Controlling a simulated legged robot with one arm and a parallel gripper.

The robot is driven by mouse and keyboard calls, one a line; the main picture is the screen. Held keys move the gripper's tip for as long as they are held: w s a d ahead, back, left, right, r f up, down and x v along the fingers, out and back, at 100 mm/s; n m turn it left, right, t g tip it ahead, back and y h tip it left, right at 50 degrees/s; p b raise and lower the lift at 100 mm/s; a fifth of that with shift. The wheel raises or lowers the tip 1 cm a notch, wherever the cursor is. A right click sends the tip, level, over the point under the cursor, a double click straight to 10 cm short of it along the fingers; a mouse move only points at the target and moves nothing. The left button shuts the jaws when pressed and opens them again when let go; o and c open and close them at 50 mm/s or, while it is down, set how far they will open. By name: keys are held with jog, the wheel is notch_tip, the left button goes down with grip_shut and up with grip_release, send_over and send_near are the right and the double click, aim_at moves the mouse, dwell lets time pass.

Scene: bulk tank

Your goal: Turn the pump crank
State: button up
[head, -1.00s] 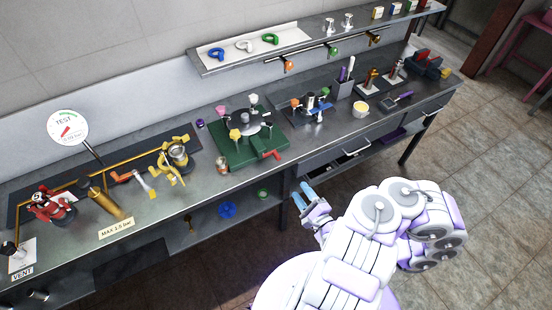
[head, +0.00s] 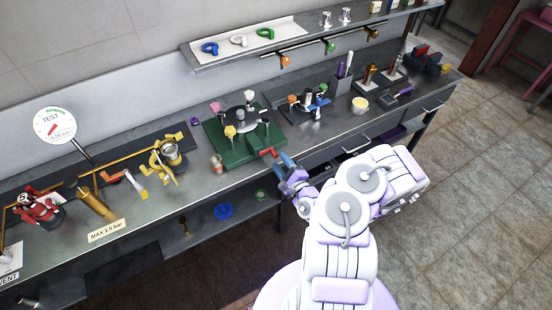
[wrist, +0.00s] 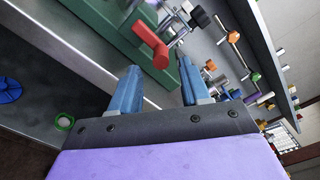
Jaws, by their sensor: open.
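My gripper (head: 283,165) is at the bench's front edge, its two blue fingers apart and empty; they also show in the wrist view (wrist: 160,85). Just beyond the fingers, a red handle (head: 268,152) sticks out from the front of a green base (head: 238,150) carrying a dark hub and coloured knobs. In the wrist view the red handle (wrist: 152,44) is ahead of the fingers and apart from them. At the far left is a red device (head: 38,208) with a small white-topped part. I cannot tell which part is the pump crank.
A gauge marked TEST (head: 55,125), brass pipework and a yellow clamp-like part (head: 165,160) stand at left. A shelf (head: 250,52) overhangs the back.

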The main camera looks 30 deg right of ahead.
aim_at(276, 156)
jog(key=shift+w+a+r+b, duration=0.15)
jog(key=shift+w+b, duration=0.35)
jog(key=shift+w, duration=1.5)
jog(key=shift+c, duration=0.4)
grip_shut()
